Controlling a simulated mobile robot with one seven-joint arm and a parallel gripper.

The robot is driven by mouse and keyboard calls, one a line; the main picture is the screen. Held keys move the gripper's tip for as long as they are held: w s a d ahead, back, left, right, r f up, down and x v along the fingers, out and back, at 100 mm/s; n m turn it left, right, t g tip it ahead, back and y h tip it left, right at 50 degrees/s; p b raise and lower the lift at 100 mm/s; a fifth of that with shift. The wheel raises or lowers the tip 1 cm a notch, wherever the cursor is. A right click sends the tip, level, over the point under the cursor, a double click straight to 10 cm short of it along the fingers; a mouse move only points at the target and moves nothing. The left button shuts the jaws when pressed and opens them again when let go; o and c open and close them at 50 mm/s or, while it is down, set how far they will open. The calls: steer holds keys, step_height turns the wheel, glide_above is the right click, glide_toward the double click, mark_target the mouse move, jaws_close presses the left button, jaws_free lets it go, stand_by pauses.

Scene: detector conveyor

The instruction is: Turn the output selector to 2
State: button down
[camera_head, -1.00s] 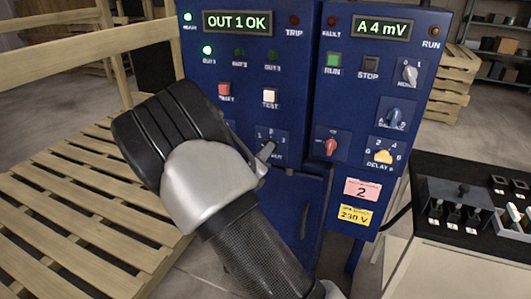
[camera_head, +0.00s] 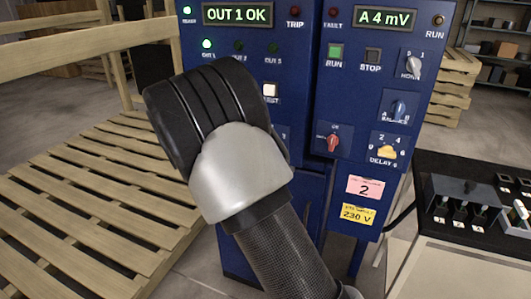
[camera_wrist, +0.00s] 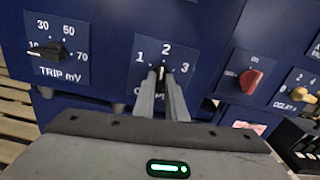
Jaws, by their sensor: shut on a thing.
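The output selector (camera_wrist: 161,70) is a small dark knob on a blue plate marked 1, 2 and 3, seen in the wrist view. My gripper (camera_wrist: 162,78) is shut on it, with one finger on each side. The knob's pale pointer line is roughly upright, near the 2; the fingers hide part of the knob and the label below. In the head view my arm hides the selector and the gripper. The display (camera_head: 238,15) there reads OUT 1 OK, and the green OUT 1 lamp (camera_head: 207,44) is lit.
The trip knob (camera_wrist: 50,50) is left of the selector and a red switch (camera_wrist: 250,80) is right of it. A yellow delay knob (camera_head: 387,152) sits farther right. A wooden pallet (camera_head: 80,215) lies at left, and a black bench (camera_head: 460,160) stands at right.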

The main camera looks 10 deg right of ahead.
steer(key=shift+m, duration=0.5)
steer(key=shift+f, duration=0.1)
steer(key=c, duration=1.8)
jaws_free()
steer(key=p+v, duration=0.1)
steer(key=v, duration=1.6)
steer(key=shift+s+p, duration=0.25)
steer(key=shift+p, duration=0.1)
